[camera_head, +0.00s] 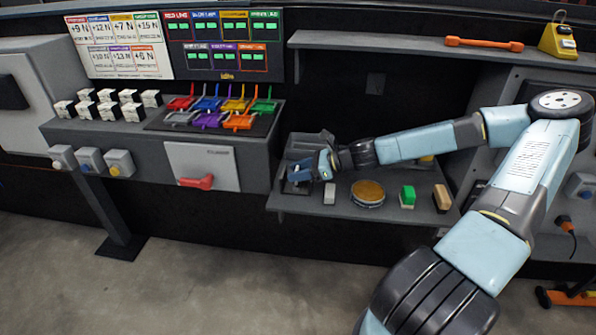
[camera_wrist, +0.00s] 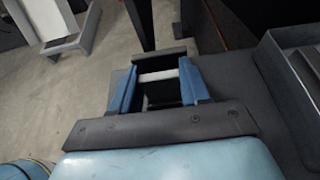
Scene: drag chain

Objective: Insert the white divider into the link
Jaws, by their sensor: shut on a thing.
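In the wrist view my gripper (camera_wrist: 160,82) has its two blue fingers on either side of a thin white bar, the white divider (camera_wrist: 158,75), which spans the gap between them. A black frame with a dark opening, which looks like the link (camera_wrist: 165,56), shows right behind and below the divider. I cannot tell whether the divider touches it or is seated. In the head view my gripper (camera_head: 300,175) is low over the left end of the workbench shelf; the divider is too small to make out there.
On the shelf (camera_head: 345,210), right of my gripper, stand a pale block (camera_head: 329,194), a round tan disc (camera_head: 368,190), a green block (camera_head: 407,196) and a wooden brush (camera_head: 442,198). A grey tray (camera_head: 312,142) is behind the gripper. A panel with a red handle (camera_head: 197,182) is at left.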

